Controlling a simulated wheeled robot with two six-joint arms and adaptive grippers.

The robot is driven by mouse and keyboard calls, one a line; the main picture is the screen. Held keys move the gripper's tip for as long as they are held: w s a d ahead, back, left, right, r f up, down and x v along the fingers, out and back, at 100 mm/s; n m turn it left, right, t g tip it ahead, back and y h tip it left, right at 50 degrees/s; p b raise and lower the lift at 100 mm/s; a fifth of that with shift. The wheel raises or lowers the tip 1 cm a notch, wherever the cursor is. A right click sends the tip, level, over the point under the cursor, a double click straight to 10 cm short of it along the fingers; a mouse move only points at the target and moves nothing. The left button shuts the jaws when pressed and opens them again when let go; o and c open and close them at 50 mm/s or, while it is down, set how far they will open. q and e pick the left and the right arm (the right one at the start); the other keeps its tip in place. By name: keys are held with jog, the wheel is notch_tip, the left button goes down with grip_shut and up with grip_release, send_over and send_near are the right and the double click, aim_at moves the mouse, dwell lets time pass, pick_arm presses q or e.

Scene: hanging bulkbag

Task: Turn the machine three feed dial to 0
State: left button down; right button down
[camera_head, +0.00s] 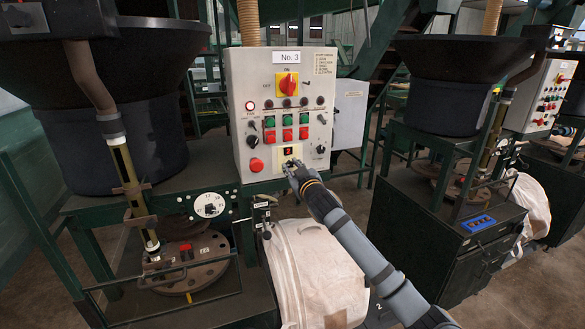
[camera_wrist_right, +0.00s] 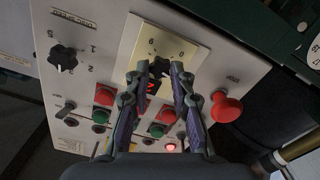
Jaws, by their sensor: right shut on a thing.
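The machine No. 3 control panel (camera_head: 280,115) stands at the centre of the head view. Near its bottom is a pale feed plate with a small red digit display (camera_head: 289,152) that seems to read 3. My right gripper (camera_head: 291,166) is at this plate, shut on the dark feed dial (camera_wrist_right: 160,65). In the right wrist view the two fingers (camera_wrist_right: 159,72) stand on either side of the dial, over the plate (camera_wrist_right: 150,45) with marks such as 6 and 0. The fingers hide much of the dial, and its pointer setting cannot be read. My left gripper is not in view.
A red mushroom button (camera_head: 256,164) is left of the dial, with green and red buttons above it. A red rotary switch (camera_head: 288,82) sits higher. A pale bulk bag (camera_head: 310,260) hangs below. Another machine's panel (camera_head: 548,98) stands at the right.

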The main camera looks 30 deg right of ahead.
jog(key=n+p, duration=0.4)
jog(key=n, duration=0.1)
jog(key=shift+r+n, duration=0.1)
jog(key=shift+n, duration=0.3)
jog(key=n+p, duration=0.2)
jog(key=n, duration=0.1)
jog(key=shift+f+n+p, duration=0.2)
jog(key=shift+n+p, duration=0.45)
jog(key=shift+n, duration=0.65)
jog(key=shift+f, duration=0.1)
jog(key=c, duration=1.1)
grip_release()
jog(key=shift+a, duration=0.1)
jog(key=shift+c, duration=0.2)
jog(key=v, duration=1.1)
jog(key=shift+s+a, duration=0.2)
jog(key=shift+s, duration=0.2)
